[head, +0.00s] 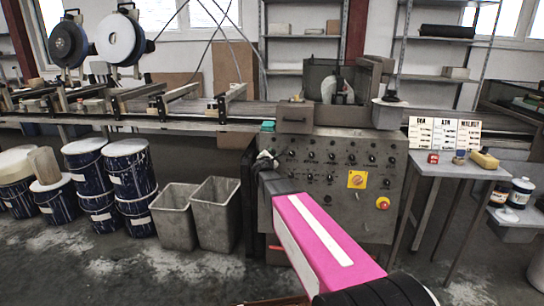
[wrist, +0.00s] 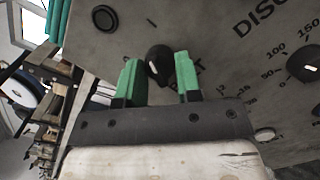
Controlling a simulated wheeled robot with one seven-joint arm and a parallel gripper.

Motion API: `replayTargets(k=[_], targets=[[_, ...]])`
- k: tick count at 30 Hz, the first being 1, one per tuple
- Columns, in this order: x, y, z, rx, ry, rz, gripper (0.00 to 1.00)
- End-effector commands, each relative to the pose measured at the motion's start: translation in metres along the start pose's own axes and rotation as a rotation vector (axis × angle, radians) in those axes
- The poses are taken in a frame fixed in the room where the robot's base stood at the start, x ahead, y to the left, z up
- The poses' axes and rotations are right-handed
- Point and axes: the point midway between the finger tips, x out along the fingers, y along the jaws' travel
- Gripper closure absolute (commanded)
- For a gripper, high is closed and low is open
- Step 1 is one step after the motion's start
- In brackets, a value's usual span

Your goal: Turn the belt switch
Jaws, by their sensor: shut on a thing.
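A black rotary knob (wrist: 158,62) sits on the grey control panel (head: 330,205). In the wrist view my gripper (wrist: 159,78) has its two green fingertips on either side of this knob, shut on it. Lettering beside the knob is partly hidden by the fingers, so I cannot read its whole label. In the head view my gripper (head: 266,160) is at the panel's upper left, and my arm hides part of the panel's lower left. The knob in the grip cannot be made out there.
Several other knobs cover the panel, with a larger knob (wrist: 304,64) to the right in the wrist view. A red button (head: 383,203) and a yellow plate (head: 357,180) are lower right. Grey bins (head: 215,212) stand left, a small table (head: 455,166) right.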

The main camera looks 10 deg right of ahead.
Motion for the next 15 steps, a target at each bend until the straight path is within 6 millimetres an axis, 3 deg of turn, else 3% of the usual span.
replayTargets(k=[11,12,14,15], targets=[[-0.0001,-0.0002,0.0002,0.008,0.0,-0.002,0.92],[-0.0001,-0.0002,0.0002,0.008,0.0,-0.002,0.61],[-0.0001,-0.0001,0.0001,0.008,0.0,-0.002,0.43],[-0.0001,-0.0001,0.0001,0.008,0.0,-0.001,0.43]])
